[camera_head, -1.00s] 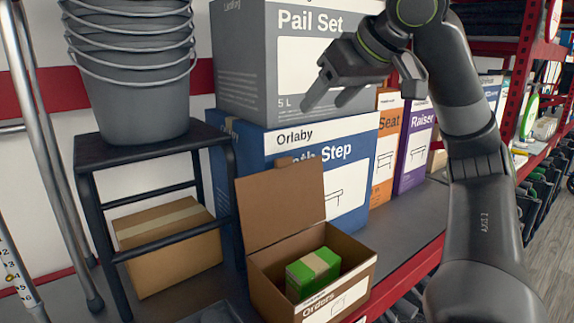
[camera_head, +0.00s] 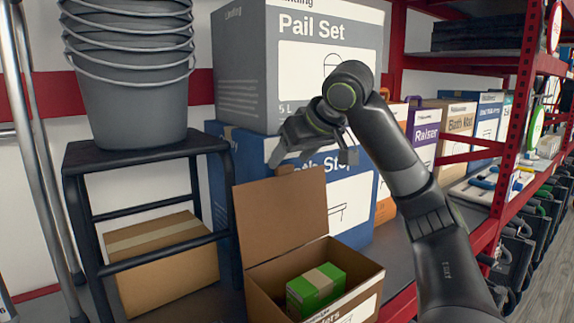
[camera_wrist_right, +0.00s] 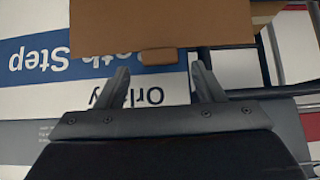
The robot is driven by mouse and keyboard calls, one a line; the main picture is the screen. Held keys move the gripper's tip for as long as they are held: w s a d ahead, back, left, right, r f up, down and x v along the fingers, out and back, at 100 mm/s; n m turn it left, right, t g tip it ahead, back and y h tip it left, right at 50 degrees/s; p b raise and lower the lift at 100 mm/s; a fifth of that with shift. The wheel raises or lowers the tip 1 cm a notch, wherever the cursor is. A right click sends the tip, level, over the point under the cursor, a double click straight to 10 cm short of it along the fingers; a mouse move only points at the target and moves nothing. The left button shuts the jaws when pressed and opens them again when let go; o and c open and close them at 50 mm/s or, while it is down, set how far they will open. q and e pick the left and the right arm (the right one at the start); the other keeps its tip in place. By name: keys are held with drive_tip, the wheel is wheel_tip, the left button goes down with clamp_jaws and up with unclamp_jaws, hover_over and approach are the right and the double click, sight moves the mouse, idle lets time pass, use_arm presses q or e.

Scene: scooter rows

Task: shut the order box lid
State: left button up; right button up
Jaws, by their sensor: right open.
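The order box (camera_head: 357,301) is a brown carton on the grey shelf, with a green package (camera_head: 316,290) inside. Its lid (camera_head: 281,217) stands up open at the back left side of the box, with a small tab on its top edge. My right gripper (camera_head: 310,160) is open and empty, just above and behind the top edge of the lid. In the right wrist view the two fingers (camera_wrist_right: 158,88) point toward the lid (camera_wrist_right: 160,25), whose tab lies just beyond and between the fingertips. I cannot tell whether they touch. My left gripper is not in view.
A blue Bath Step box (camera_head: 350,200) stands behind the lid, with a grey Pail Set box (camera_head: 240,75) on top. A black step stool (camera_head: 145,148) with grey buckets (camera_head: 130,90) stands at the left, a carton (camera_head: 165,255) beneath it.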

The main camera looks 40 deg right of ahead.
drive_tip(key=shift+x, duration=1.5)
drive_tip(key=shift+c, duration=0.3)
clamp_jaws()
